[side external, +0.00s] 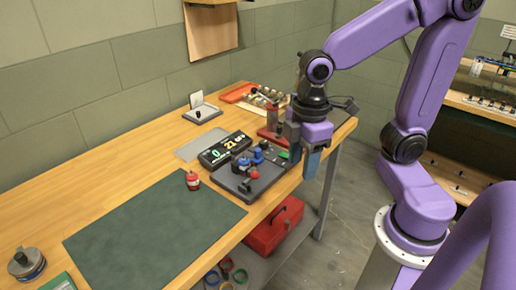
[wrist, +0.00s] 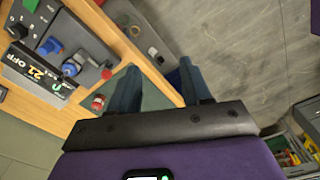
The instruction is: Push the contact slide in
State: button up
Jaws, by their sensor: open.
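A dark grey unit (side external: 262,182) with blue knobs (side external: 244,164) and a red ball knob (side external: 254,173) sits near the bench's front edge. It also shows at the upper left of the wrist view (wrist: 88,27). I cannot tell for sure which part is the contact slide. A black display box (side external: 224,149) with lit digits stands against the unit's back left. My gripper (side external: 303,163) has blue fingers pointing down, to the right of the unit and apart from it. In the wrist view my gripper (wrist: 160,88) is open, with nothing between its fingers.
A dark green mat (side external: 150,232) covers the bench front left, with a small red-and-white item (side external: 192,181) at its corner. A red toolbox (side external: 274,226) sits below the bench.

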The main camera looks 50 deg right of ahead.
jog(key=w+d+r, duration=0.2)
jog(key=w+d, duration=0.1)
jog(key=w, duration=1)
send_near(258, 150)
notch_tip(258, 150, down, 9)
jog(key=shift+w+r, duration=0.1)
jog(key=shift+w, duration=0.05)
